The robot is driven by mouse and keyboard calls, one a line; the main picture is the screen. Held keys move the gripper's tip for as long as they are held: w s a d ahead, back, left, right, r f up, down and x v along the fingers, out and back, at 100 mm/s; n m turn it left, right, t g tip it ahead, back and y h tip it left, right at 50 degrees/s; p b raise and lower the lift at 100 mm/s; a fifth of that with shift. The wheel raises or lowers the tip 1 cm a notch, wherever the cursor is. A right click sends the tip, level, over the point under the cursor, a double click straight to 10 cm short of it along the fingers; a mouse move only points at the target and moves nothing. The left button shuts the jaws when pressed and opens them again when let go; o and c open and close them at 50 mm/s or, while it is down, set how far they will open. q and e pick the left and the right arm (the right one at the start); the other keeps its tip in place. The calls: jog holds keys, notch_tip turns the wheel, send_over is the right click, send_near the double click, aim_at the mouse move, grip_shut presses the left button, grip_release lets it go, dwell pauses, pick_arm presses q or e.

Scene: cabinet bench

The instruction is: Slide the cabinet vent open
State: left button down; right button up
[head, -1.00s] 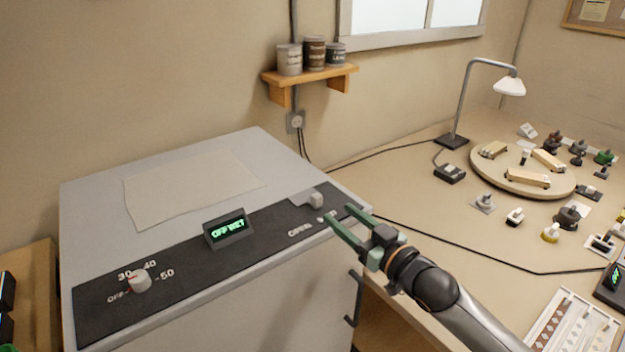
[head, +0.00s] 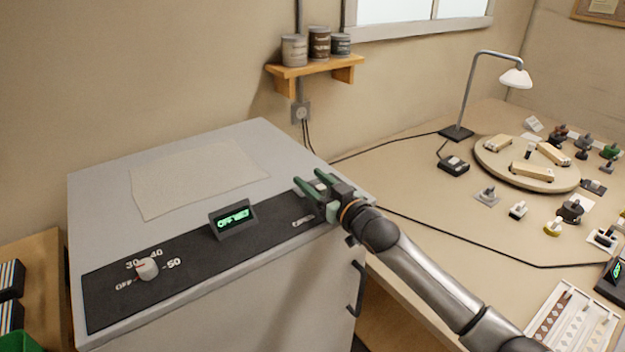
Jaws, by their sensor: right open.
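The grey cabinet (head: 270,285) has a black control strip (head: 190,262) along its top front. The vent slider, a small light grey knob (head: 321,184) near the strip's right end, is mostly hidden behind my right gripper (head: 308,190). The gripper's green fingers are open and lie around or right beside the knob; I cannot tell whether they touch it. The word "OPEN" (head: 302,222) on the strip is partly hidden left of the gripper. My left gripper is not in view.
A display (head: 232,219) and a dial (head: 147,268) sit on the strip. A paper sheet (head: 198,177) lies on the cabinet top. To the right, the bench holds a lamp (head: 457,132), a round turntable (head: 500,172) and several small parts.

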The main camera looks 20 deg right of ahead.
grip_shut()
dwell(0.5)
dwell(1.0)
